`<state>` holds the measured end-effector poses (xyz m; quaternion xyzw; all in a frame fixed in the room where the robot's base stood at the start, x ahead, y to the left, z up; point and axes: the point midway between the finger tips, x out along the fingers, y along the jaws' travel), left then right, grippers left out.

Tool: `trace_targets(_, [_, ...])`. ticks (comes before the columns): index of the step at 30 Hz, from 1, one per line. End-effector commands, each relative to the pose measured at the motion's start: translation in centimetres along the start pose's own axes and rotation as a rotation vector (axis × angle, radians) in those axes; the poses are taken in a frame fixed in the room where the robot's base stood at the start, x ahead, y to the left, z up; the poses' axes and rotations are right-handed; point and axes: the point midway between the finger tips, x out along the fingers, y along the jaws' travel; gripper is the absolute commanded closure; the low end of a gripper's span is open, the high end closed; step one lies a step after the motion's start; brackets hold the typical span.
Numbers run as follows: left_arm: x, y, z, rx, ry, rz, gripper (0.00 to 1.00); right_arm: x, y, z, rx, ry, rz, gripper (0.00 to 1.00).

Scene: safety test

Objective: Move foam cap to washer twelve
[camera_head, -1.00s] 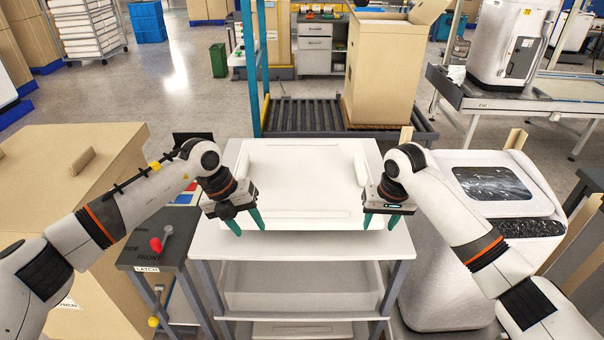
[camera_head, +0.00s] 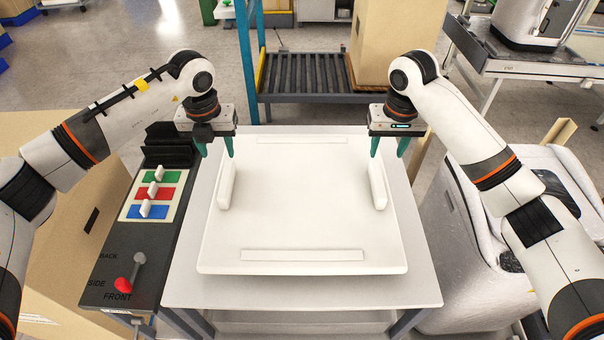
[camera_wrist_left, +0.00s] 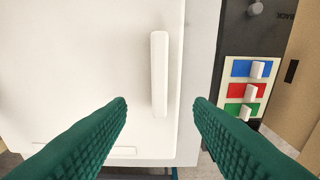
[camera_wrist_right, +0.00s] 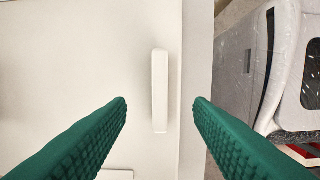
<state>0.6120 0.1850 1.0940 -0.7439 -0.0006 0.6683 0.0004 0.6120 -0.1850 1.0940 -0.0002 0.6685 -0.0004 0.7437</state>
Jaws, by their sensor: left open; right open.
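The foam cap (camera_head: 302,205) is a white, flat, rounded slab with raised grips, lying on a pale table. My left gripper (camera_head: 216,152) is open above its left upright grip (camera_head: 227,186). In the left wrist view this grip (camera_wrist_left: 160,75) stands between the open fingers, apart from both. My right gripper (camera_head: 390,152) is open above the right grip (camera_head: 377,187). In the right wrist view that grip (camera_wrist_right: 160,90) lies between the open fingers, untouched. A white washer-like unit (camera_head: 575,185) stands at the right, partly behind my arm. No number twelve is readable.
A black panel (camera_head: 122,260) with colored switches and a red-knobbed lever (camera_head: 129,275) stands close left of the table (camera_head: 300,291). A roller conveyor (camera_head: 305,73) with a cardboard box (camera_head: 398,40) is behind. Another white unit (camera_head: 525,22) stands on a bench at back right.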

Motion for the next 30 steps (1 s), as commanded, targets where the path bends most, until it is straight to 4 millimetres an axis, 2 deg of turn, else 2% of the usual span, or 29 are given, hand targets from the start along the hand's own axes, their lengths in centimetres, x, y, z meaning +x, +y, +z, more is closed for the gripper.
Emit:
trace_targets(14, [0.5, 0.0, 0.0, 0.000, -0.002, 0.002, 0.53, 0.6, 0.0, 0.0, 0.000, 0.001, 0.000, 0.53])
trace_targets(17, [1.6, 0.0, 0.0, -0.001, -0.003, 0.001, 0.53, 1.7, 0.0, -0.1, 0.001, 0.003, -0.001, 0.53])
trace_targets(30, [9.6, 0.0, 0.1, -0.001, -0.003, 0.000, 0.53, 9.6, 0.0, -0.1, 0.000, 0.002, 0.000, 0.53])
